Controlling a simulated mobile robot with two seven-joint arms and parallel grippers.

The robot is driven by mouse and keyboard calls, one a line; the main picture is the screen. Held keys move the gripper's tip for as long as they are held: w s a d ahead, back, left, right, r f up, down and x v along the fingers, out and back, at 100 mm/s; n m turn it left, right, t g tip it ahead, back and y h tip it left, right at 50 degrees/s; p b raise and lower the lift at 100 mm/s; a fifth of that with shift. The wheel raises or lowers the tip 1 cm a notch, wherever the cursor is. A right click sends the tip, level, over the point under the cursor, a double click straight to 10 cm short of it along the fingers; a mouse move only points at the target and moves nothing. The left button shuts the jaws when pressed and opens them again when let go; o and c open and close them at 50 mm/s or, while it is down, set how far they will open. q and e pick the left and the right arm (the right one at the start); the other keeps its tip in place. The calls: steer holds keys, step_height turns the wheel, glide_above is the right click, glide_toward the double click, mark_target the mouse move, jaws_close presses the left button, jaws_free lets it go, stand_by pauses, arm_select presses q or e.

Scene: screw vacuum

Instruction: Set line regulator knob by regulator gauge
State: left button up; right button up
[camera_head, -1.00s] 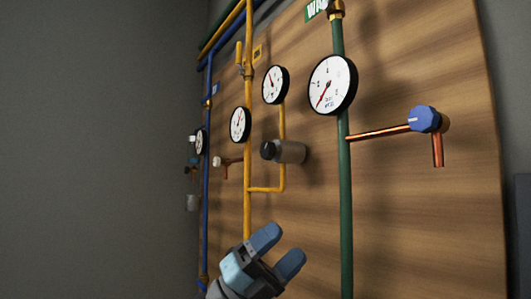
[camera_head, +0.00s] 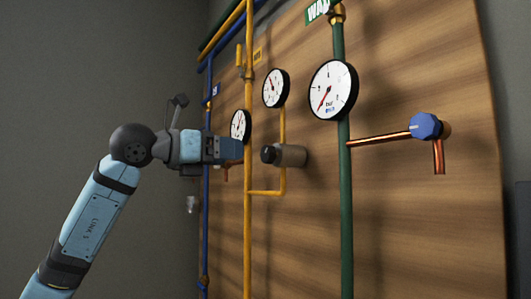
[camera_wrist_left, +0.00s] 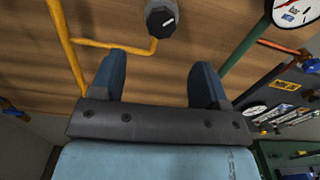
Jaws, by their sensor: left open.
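The regulator (camera_head: 290,155) has a grey body and a black knob (camera_head: 268,153); it is mounted on the yellow line. In the left wrist view the knob (camera_wrist_left: 161,20) carries a white mark and lies beyond the fingers, between them sideways. I cannot tell which is the regulator gauge. My left gripper (camera_head: 236,149) is open and empty, left of the knob and apart from it, its fingers towards it. My right gripper is out of view.
A green pipe (camera_head: 346,220) with a large gauge (camera_head: 333,88) and a blue knob (camera_head: 425,126) on a copper branch stands to the right. A blue pipe (camera_head: 206,235) runs at the left. The wooden panel (camera_head: 430,220) has bare areas. Tools show in the left wrist view (camera_wrist_left: 285,118).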

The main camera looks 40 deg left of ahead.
mark_target(265, 155)
arm_select(q)
steer(key=p+x, duration=0.1)
steer(key=x, duration=0.7)
steer(key=shift+d+r, duration=0.1)
steer(key=shift+w+d, duration=0.25)
steer(key=shift+w, duration=0.45)
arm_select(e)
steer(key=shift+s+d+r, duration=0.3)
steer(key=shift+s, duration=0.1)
arm_select(q)
steer(key=c, duration=0.9)
steer(key=shift+c, duration=0.2)
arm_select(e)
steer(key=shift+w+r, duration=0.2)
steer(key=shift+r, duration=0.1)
